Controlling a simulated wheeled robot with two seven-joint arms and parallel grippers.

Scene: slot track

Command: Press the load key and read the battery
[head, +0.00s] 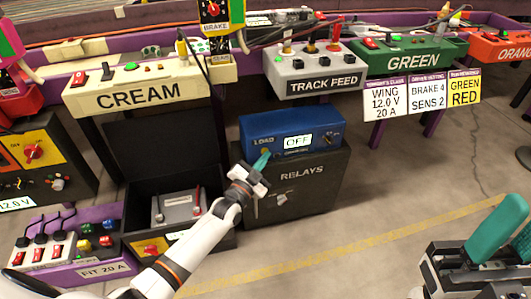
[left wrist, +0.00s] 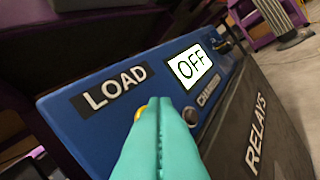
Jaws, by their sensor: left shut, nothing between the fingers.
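The blue tester (head: 245,126) stands on the dark RELAYS box. It carries a LOAD label, and its white display (head: 298,141) reads OFF. My left gripper (head: 262,160) is shut and empty, its teal fingertips at the tester's front below LOAD. In the left wrist view the shut fingers (left wrist: 162,125) cover most of a yellow key (left wrist: 141,105); I cannot tell whether they touch it. The display (left wrist: 190,66) also reads OFF there. A grey battery-like box (head: 178,207) sits in the open black case. My right gripper (head: 507,238) is at the lower right, fingers apart.
The RELAYS box (head: 325,185) stands right of the open black case (head: 130,195). The CREAM (head: 165,90), TRACK FEED (head: 310,68) and GREEN (head: 400,62) units line the bench behind. A purple FIT 20 A panel (head: 65,274) is at lower left. The floor right of the RELAYS box is clear.

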